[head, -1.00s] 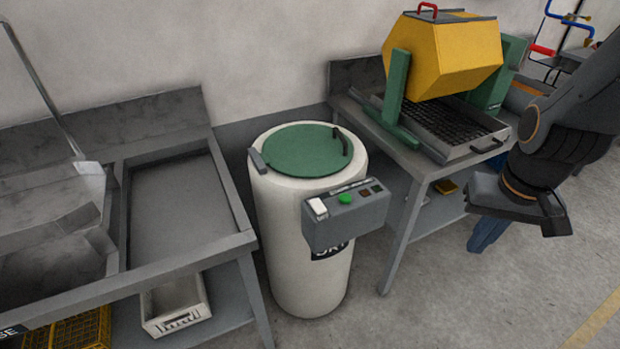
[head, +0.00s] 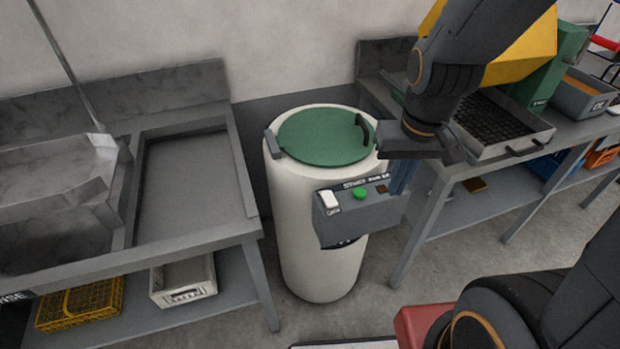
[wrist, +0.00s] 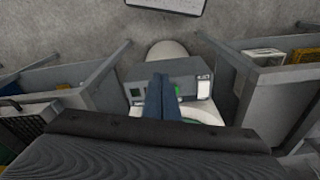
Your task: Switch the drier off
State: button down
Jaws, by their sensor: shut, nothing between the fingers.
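The drier (head: 320,270) is a cream drum with a closed green lid (head: 325,137). A grey control box (head: 345,225) on its side carries a white rocker switch (head: 328,199), a green button (head: 359,194) and a small dark red button (head: 382,188). In the wrist view the shut fingers (wrist: 161,80) lie across the middle of the box (wrist: 180,68), partly covering the green button. The white switch (wrist: 203,86) shows to their right.
A grey sink bench (head: 190,185) stands left of the drier, with a yellow crate (head: 80,303) and a pale crate (head: 184,281) below. A bench with a yellow tumbler (head: 525,50) and a tray (head: 510,145) stands right. Floor in front is partly open.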

jog(key=shift+d, duration=0.1)
notch_tip(320, 180, up, 6)
jog(key=n+g+b, duration=0.1)
jog(key=n+b, duration=0.5)
jog(key=n, duration=1.5)
send_over(327, 194)
jog(key=shift+f, duration=0.1)
jog(key=shift+f, duration=0.1)
notch_tip(327, 194, down, 14)
jog(key=shift+r+p, duration=0.1)
jog(key=shift+p, duration=0.9)
